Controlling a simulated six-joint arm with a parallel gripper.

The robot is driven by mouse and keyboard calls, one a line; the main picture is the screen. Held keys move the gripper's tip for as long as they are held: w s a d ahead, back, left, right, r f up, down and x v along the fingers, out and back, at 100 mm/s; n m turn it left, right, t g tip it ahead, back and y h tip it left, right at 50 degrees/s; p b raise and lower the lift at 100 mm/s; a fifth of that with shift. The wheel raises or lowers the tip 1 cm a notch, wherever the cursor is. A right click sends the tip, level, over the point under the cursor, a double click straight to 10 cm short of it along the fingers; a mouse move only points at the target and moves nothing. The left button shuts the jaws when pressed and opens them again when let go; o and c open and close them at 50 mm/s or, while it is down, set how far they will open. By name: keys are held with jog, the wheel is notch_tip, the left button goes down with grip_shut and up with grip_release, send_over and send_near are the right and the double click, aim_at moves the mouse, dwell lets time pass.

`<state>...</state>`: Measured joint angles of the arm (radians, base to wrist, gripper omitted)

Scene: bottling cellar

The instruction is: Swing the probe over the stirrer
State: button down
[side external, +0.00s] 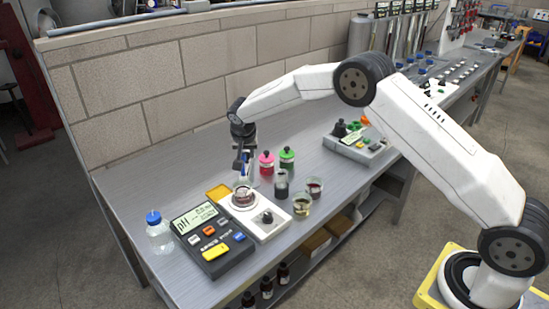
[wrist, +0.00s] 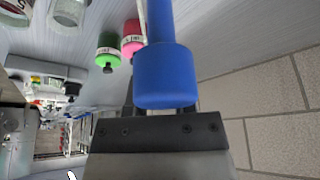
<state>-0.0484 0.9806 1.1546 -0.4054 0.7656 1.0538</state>
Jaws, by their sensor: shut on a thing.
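My gripper (side external: 243,165) is shut on the blue probe (wrist: 165,75), whose thick blue body fills the middle of the wrist view, between the dark jaws. In the side view the probe (side external: 245,181) hangs roughly upright below my gripper. The white stirrer (side external: 266,223) has a dark knob at its front and a round plate at its back. A small glass beaker (side external: 243,197) with dark red contents stands on that plate. The probe appears above the beaker in the side view; whether its tip is inside the beaker I cannot tell.
A pH meter (side external: 211,251) and a blue-capped bottle (side external: 159,234) stand to the left of the stirrer. Pink (side external: 266,164) and green (side external: 287,161) bottles, a dark bottle (side external: 281,186) and two beakers (side external: 301,206) stand to its right. A block wall (side external: 140,100) runs behind the bench.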

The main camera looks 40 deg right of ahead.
jog(key=shift+w+a+m, duration=0.1)
jog(key=shift+a+m, duration=0.05)
jog(key=shift+m, duration=0.15)
jog(key=shift+c, duration=2.2)
grip_release()
jog(key=shift+r, duration=0.1)
jog(key=v, duration=0.7)
jog(key=shift+r, duration=0.3)
jog(key=shift+a, duration=0.1)
jog(key=s+f+n+y, duration=0.3)
jog(key=s+n, duration=0.6)
jog(key=s, duration=2.4)
jog(key=shift+s+d+g, duration=0.25)
jog(key=shift+d+g, duration=0.05)
jog(key=shift+g, duration=0.1)
